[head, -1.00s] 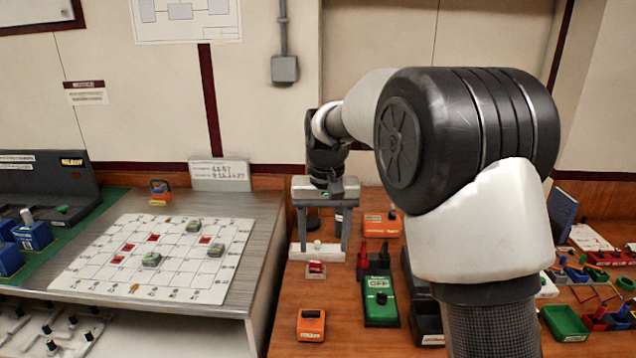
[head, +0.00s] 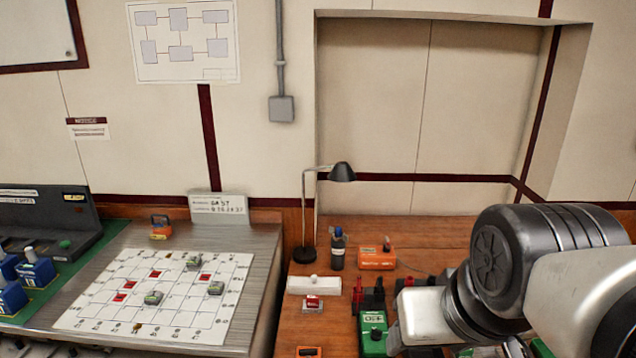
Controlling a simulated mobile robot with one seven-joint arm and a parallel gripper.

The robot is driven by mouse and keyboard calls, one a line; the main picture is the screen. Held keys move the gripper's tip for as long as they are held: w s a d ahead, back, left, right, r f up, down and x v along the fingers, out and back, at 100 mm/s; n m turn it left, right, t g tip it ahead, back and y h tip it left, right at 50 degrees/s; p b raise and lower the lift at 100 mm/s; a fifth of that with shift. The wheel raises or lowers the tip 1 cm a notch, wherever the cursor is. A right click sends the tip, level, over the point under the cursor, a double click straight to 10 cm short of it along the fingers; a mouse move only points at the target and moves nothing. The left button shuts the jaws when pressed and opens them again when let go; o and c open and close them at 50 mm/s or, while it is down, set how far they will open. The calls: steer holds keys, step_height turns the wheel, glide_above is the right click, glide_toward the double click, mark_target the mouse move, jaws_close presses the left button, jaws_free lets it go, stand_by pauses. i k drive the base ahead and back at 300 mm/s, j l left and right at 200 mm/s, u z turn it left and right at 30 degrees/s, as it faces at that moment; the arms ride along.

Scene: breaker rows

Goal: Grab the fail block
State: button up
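No label reading "fail" is legible, so I cannot tell which block is the fail block. A small red block with a pale front (head: 312,304) stands on the wooden bench, in front of a white bar with a round knob (head: 313,285). On the white grid board (head: 100,322) lie red squares (head: 156,274) and several grey-green blocks, one of them near the middle (head: 153,298). My gripper (head: 420,318) is at the lower right, beside a green OFF box (head: 373,330). Its fingers are not clearly visible, and I see nothing held.
An orange box (head: 376,258), a dark bottle (head: 338,250) and a desk lamp (head: 342,172) stand at the back of the bench. Red posts (head: 358,300) rise behind the OFF box. An orange-handled block (head: 160,227) sits behind the board.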

mark_target(312, 300)
steer(key=u, duration=0.4)
steer(key=i+l, duration=0.1)
steer(key=k, duration=0.65)
steer(key=z, duration=0.35)
steer(key=i+j+z, duration=0.25)
steer(key=j+z, duration=0.5)
steer(key=j, duration=0.15)
steer(key=i+j, duration=0.1)
steer(key=j, duration=0.3)
steer(key=i+j+z, duration=0.1)
steer(key=j, duration=0.35)
steer(key=i+j, duration=0.1)
steer(key=j, duration=0.35)
